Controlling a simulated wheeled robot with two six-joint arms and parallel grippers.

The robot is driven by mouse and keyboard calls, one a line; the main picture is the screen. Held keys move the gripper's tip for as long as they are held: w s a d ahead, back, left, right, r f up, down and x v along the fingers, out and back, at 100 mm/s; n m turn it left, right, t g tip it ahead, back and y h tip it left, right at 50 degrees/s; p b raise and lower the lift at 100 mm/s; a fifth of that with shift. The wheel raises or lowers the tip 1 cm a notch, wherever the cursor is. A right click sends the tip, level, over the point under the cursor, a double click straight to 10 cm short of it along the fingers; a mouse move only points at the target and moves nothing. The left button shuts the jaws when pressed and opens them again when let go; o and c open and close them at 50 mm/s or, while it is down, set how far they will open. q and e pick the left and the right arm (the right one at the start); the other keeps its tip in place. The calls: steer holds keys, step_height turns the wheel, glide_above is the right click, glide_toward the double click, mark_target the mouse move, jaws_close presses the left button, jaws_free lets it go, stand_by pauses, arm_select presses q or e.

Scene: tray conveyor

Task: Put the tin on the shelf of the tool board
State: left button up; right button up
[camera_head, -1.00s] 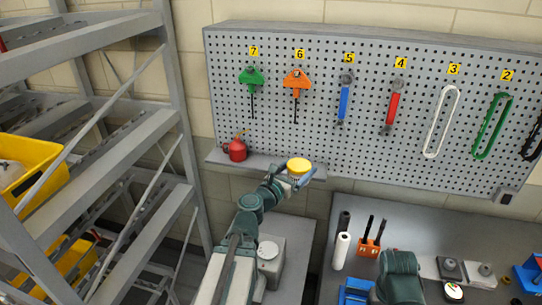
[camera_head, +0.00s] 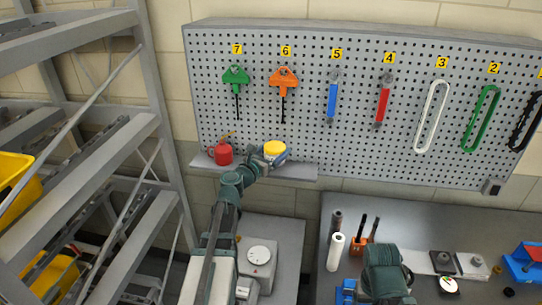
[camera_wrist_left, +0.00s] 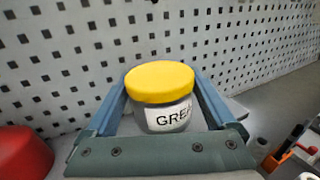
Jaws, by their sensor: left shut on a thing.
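The tin (camera_head: 274,148) has a yellow lid and a light body; in the left wrist view (camera_wrist_left: 165,112) its label reads "GRE". My left gripper (camera_head: 272,154) is shut on it, with one blue-grey finger on each side. The tin is upright, over the right part of the grey shelf (camera_head: 302,172) at the foot of the tool board (camera_head: 320,58). I cannot tell whether its base touches the shelf. My right gripper is not in view; only part of my right arm shows at the bottom.
A red oil can (camera_head: 221,155) stands on the shelf to the left of the tin. Numbered tools hang on the board above. A metal rack (camera_head: 85,185) stands at left. A workbench (camera_head: 420,225) with several items is at right. The shelf's right end is clear.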

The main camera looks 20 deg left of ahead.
mark_target(272, 156)
arm_select(q)
steer(key=shift+w+a+f, duration=0.1)
steer(key=shift+w+a, duration=0.75)
steer(key=shift+w, duration=0.25)
step_height(272, 156, down, 4)
steer(key=b, duration=0.4)
steer(key=shift+s, duration=0.15)
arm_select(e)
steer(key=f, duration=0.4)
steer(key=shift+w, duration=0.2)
arm_select(q)
steer(key=shift+d, duration=0.15)
steer(key=shift+r, duration=0.2)
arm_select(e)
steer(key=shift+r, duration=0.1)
arm_select(q)
steer(key=shift+f, duration=0.1)
steer(key=o, duration=1.4)
